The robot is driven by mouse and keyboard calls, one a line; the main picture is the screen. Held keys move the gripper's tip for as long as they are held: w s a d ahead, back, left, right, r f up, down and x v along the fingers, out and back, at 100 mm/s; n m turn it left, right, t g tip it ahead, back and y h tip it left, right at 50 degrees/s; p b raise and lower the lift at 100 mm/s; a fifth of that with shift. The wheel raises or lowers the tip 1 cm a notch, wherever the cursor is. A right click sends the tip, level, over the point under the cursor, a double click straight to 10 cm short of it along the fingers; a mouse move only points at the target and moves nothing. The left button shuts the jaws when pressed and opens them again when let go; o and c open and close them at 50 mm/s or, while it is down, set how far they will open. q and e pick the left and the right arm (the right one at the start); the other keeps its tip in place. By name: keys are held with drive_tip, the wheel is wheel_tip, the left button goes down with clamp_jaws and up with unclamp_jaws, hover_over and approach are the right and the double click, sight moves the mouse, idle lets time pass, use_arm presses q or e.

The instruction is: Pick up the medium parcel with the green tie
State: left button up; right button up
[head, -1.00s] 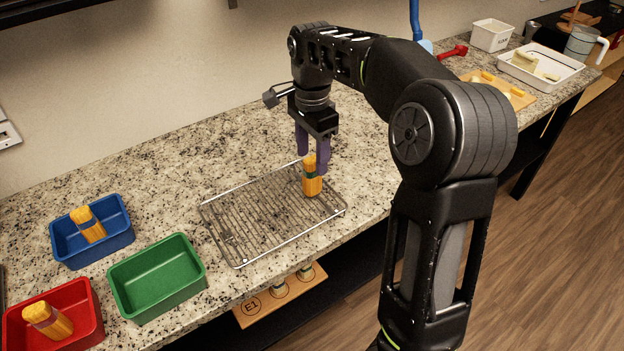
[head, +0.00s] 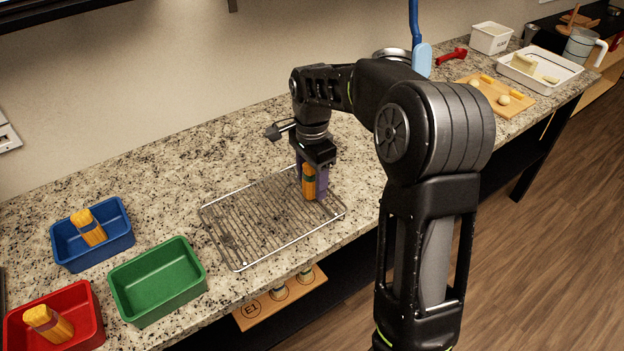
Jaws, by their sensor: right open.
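The parcel with the green tie (head: 309,182) is an orange-yellow bundle standing upright on the right part of a wire rack (head: 240,262). My right gripper (head: 312,184) points down over it, with its purple fingers low around the parcel, one on the right and one mostly hidden behind it. The gripper is open; I cannot tell whether a finger touches the parcel. Two similar orange bundles lie elsewhere: one in the blue bin (head: 62,250), one in the red bin (head: 90,302). The green bin (head: 160,295) is empty. My left gripper is not in view.
The granite counter (head: 160,180) is clear behind the rack. A wooden board marked E1 (head: 280,300) sits below the counter edge. At the far right are a cutting board (head: 498,95), a white tray (head: 540,70), a white tub (head: 490,37) and a pitcher (head: 580,44).

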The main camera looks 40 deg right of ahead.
drive_tip(key=shift+f, duration=0.5)
drive_tip(key=shift+c, duration=0.5)
clamp_jaws()
